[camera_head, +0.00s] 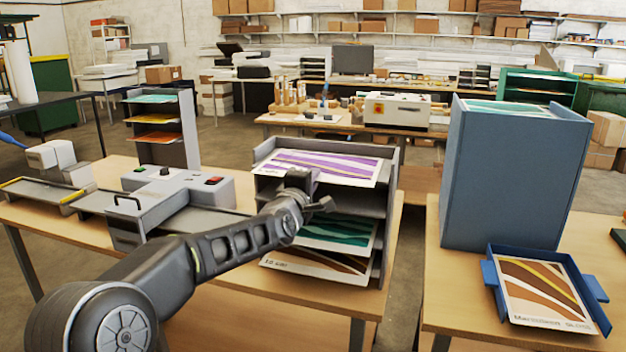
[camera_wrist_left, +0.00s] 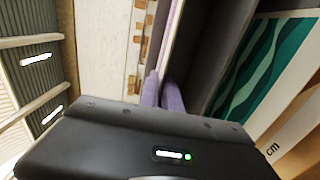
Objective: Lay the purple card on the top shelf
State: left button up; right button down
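The purple card (camera_head: 322,166) with white and purple waves is at the top shelf of the grey rack (camera_head: 393,165), its front edge slightly past the shelf front. My left gripper (camera_head: 308,184) is at the card's front edge. In the left wrist view its two fingers (camera_wrist_left: 161,92) are close together, with the card's thin edge (camera_wrist_left: 173,45) seen edge-on between them. They look shut on it. Whether the card rests fully on the shelf is hard to tell. A teal card (camera_head: 338,233) and a brown card (camera_head: 315,262) lie on lower shelves. My right gripper is not in view.
The grey laminator (camera_head: 180,192) stands left of the rack on the wooden table. A tall blue cabinet (camera_head: 512,175) and a blue tray (camera_head: 490,272) holding a brown card (camera_head: 540,290) stand on the right table. Another rack (camera_head: 180,140) with coloured cards is behind left.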

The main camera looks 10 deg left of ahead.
pick_arm(q)
jog(key=o, duration=0.3)
jog(key=shift+s+r, duration=0.1)
jog(key=shift+r, duration=0.1)
jog(key=s+b, duration=0.3)
jog(key=s, duration=0.9)
jog(key=shift+a, duration=0.35)
jog(key=shift+w, duration=0.1)
